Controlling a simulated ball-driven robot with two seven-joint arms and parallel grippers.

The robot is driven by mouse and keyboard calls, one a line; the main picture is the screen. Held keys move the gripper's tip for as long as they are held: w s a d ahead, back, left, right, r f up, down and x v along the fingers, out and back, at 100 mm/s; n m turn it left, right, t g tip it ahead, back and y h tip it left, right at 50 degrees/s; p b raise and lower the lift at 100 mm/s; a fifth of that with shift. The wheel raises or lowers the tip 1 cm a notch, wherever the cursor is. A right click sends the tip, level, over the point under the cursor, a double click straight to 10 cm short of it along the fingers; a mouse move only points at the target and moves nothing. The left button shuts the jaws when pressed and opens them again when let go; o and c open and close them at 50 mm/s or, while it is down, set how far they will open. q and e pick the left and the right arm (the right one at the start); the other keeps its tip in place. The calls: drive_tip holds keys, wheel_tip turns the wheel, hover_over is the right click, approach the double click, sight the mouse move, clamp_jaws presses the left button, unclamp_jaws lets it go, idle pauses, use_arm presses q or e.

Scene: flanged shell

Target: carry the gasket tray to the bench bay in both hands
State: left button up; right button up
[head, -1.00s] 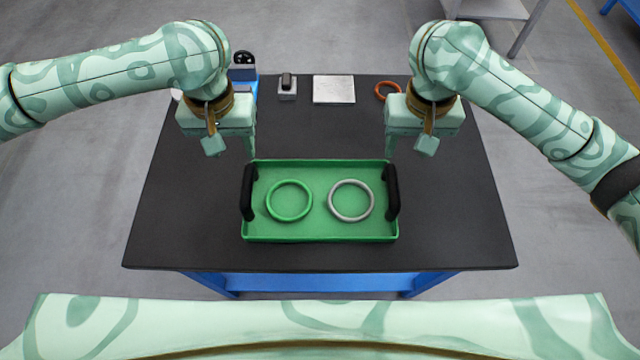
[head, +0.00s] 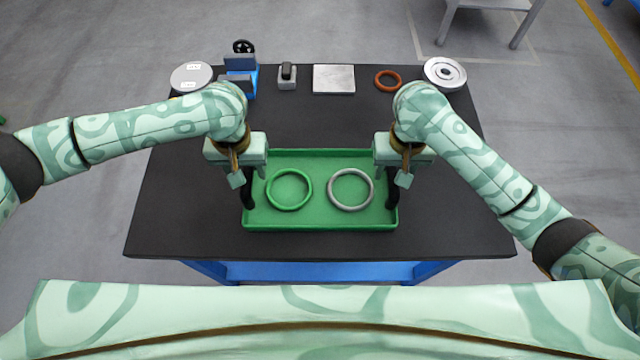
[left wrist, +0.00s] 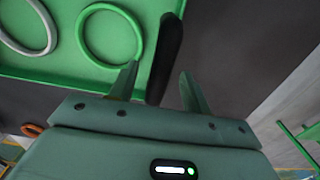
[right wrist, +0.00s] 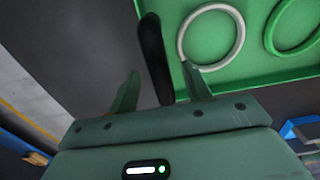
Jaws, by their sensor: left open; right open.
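The green gasket tray (head: 320,222) lies flat on the dark bench top, with a green ring (head: 289,206) on its left and a grey ring (head: 350,205) on its right. My left gripper (head: 244,184) is open at the tray's left black handle (head: 249,192). In the left wrist view the handle (left wrist: 167,55) stands between the spread fingers (left wrist: 158,85). My right gripper (head: 396,182) is open at the right black handle (head: 392,196). In the right wrist view that handle (right wrist: 153,55) lies between the spread fingers (right wrist: 163,88). Neither gripper is closed on its handle.
Along the bench's back edge are a round grey disc (head: 191,77), a blue fixture (head: 241,75), a small grey block (head: 287,80), a silver plate (head: 334,79), an orange ring (head: 388,80) and a flanged metal part (head: 445,72). The bench top (head: 460,225) is clear beside the tray.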

use_arm(q)
drive_tip(key=shift+f, duration=1.9)
use_arm(e)
drive_tip(key=shift+f, duration=1.9)
use_arm(q)
drive_tip(key=c, duration=1)
use_arm(e)
drive_tip(key=c, duration=1)
use_arm(q)
clamp_jaws()
use_arm(e)
clamp_jaws()
